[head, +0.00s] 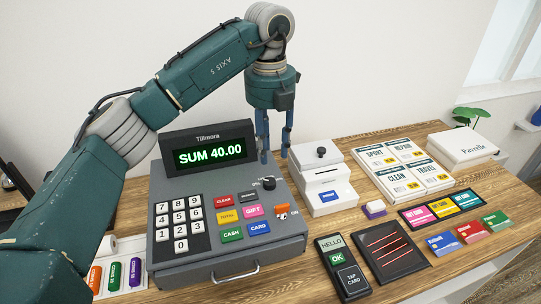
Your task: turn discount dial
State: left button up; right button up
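The grey cash register (200,262) stands on the wooden counter, and its display (208,154) reads SUM 40.00. A small black dial (269,183) sits at the upper right of its key panel, with small markings around it too small to read. I cannot tell for sure that it is the discount dial. My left gripper (275,156) points down above and behind the dial, near the register's back right corner. Its two blue fingers are apart with nothing visible between them. It appears clear of the dial. My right gripper is not in view.
A white box with a black knob (321,153) stands right of the register. A card terminal (342,265), a black pad with red lines (395,250), coloured cards (470,232) and a product board (403,172) lie further right. Coin rolls (115,276) are at left.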

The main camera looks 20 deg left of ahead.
aim_at(269, 181)
pick_arm(q)
jog(key=f+p, duration=0.1)
jog(key=f, duration=0.2)
jog(key=f+p, duration=0.1)
jog(key=f, duration=0.2)
jog(key=f+p, duration=0.1)
jog(key=f, duration=0.3)
jog(key=shift+a+f, duration=0.1)
jog(key=shift+a, duration=0.2)
jog(key=shift+w, duration=0.1)
grip_shut()
